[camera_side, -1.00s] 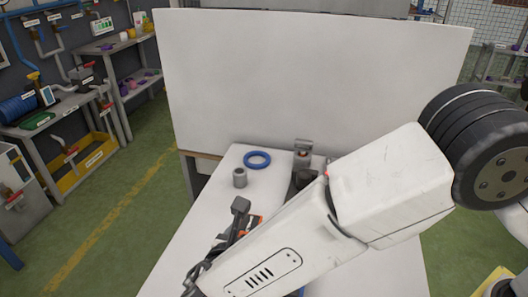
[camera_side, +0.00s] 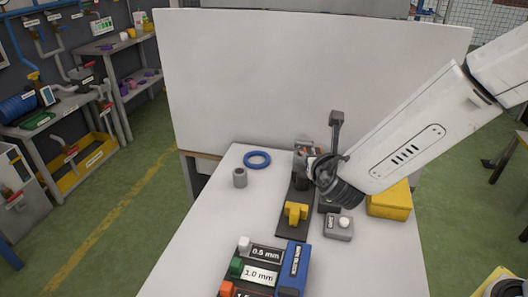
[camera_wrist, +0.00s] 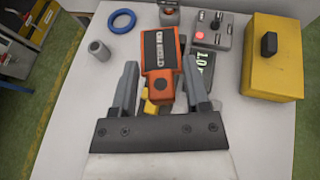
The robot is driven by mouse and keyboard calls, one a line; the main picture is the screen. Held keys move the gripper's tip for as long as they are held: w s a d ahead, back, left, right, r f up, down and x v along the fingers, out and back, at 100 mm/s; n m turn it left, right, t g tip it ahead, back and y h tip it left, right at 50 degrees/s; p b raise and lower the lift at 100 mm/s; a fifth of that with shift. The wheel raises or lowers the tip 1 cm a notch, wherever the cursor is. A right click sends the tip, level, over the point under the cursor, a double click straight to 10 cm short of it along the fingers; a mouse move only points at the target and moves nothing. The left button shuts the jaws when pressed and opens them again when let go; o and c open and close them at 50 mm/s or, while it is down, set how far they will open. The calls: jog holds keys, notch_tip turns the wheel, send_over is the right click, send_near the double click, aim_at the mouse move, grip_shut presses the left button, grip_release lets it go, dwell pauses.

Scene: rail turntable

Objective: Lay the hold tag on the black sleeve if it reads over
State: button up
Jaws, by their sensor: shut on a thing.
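My gripper (camera_wrist: 158,70) has its two grey fingers either side of an orange block-shaped device (camera_wrist: 160,84) with a dark lettered face; it is shut on this device. The lettering runs sideways and I cannot read it surely. A yellow block (camera_side: 296,212) sits on the base. I cannot single out a hold tag or black sleeve.
A blue ring (camera_side: 257,159) and a grey cylinder (camera_side: 240,178) lie at the far left. A blue block (camera_side: 294,262) and labelled gauges (camera_side: 261,274) are in front. The left bench is mostly clear.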

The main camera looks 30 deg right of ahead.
jog(key=s+d+n+y, duration=0.1)
jog(key=s+d, duration=0.3)
jog(key=d, duration=0.2)
jog(key=shift+d+f+t, duration=0.15)
jog(key=shift+d+t, duration=0.2)
jog(key=shift+t, duration=0.05)
jog(key=w+f, duration=0.9)
jog(key=w, duration=0.4)
jog(key=shift+w+a+f, duration=0.2)
jog(key=shift+a, duration=0.15)
